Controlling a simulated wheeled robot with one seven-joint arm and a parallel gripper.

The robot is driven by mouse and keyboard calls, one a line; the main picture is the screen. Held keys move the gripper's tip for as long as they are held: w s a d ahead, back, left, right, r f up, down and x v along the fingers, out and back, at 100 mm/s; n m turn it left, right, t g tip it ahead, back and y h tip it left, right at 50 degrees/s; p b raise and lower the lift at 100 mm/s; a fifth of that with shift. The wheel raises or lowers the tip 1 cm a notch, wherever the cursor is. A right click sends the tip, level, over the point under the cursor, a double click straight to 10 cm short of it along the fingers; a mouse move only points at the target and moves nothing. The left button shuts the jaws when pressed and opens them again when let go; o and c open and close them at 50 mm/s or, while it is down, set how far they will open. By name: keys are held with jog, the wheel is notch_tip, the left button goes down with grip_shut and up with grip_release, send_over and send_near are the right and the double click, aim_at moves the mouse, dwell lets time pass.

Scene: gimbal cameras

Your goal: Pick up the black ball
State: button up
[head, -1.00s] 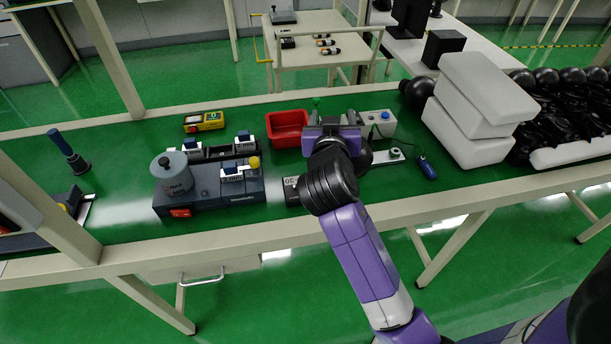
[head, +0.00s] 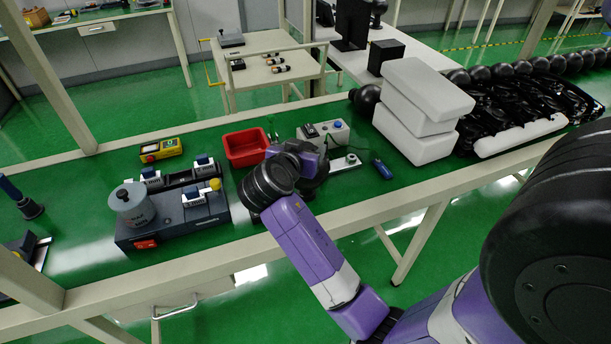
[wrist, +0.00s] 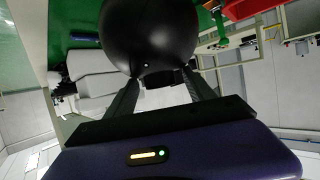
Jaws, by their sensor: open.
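A glossy black ball (head: 367,98) sits at the far side of the green bench, against the left side of the stacked white blocks. In the wrist view a black ball (wrist: 150,35) fills the top middle, close in front of my gripper. My gripper (wrist: 162,80) is open, with one dark finger at each side of the ball's lower edge. I cannot tell whether the fingers touch it. In the head view my purple wrist is over the bench, left of the ball, and the fingers are mostly hidden by my arm.
White blocks (head: 422,108) stand right of the ball, with more black balls (head: 540,66) and black wrapped items behind. A red bin (head: 246,147), a button box (head: 323,132) and a blue-handled tool (head: 381,168) lie near my wrist. A grey machine (head: 170,215) stands at left.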

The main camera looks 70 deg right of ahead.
jog(key=shift+x, duration=1.55)
jog(key=shift+c, duration=0.2)
grip_shut()
